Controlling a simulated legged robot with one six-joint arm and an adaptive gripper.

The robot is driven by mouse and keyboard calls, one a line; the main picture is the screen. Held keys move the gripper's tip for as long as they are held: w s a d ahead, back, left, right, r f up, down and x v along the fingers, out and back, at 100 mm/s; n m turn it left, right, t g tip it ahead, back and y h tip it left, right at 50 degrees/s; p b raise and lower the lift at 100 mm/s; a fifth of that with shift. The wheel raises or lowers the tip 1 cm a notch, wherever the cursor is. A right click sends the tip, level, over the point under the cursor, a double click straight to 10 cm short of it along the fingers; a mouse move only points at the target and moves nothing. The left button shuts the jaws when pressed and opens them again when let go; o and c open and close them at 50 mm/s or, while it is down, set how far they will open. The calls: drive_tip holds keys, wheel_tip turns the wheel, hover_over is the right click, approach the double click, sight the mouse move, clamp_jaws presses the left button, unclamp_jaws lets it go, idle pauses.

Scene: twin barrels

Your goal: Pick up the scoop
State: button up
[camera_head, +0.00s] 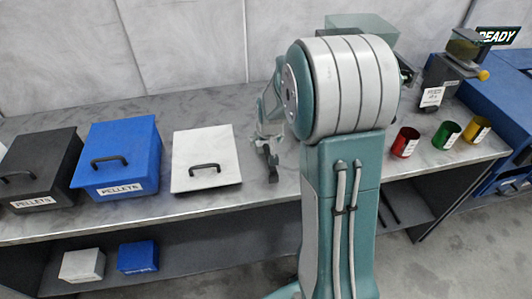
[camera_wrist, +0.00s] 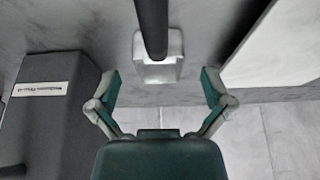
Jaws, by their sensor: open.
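In the wrist view, what looks like the scoop shows as a dark round handle (camera_wrist: 151,22) with a pale, boxy metal head (camera_wrist: 158,72) at its lower end. My gripper (camera_wrist: 160,84) is open, with one teal-and-grey finger on each side of the scoop head. A clear gap shows between each finger and the scoop, and nothing is held. In the head view, my gripper (camera_head: 270,165) is low over the metal table (camera_head: 245,200), just right of the white lidded box.
A black box (camera_head: 40,155), a blue pellets box (camera_head: 117,150) and a white box (camera_head: 205,150) with handles stand left. Red (camera_head: 405,142), green (camera_head: 446,133) and yellow (camera_head: 477,131) cups stand right, near a dispenser (camera_head: 445,75). In the wrist view, a dark labelled box (camera_wrist: 55,120) lies left.

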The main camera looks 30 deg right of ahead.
sight(266, 144)
drive_tip(key=shift+w+d+f, duration=0.3)
drive_tip(key=shift+f, duration=0.3)
drive_tip(key=x, duration=0.4)
drive_tip(key=shift+w, duration=0.2)
drive_tip(key=c, duration=0.9)
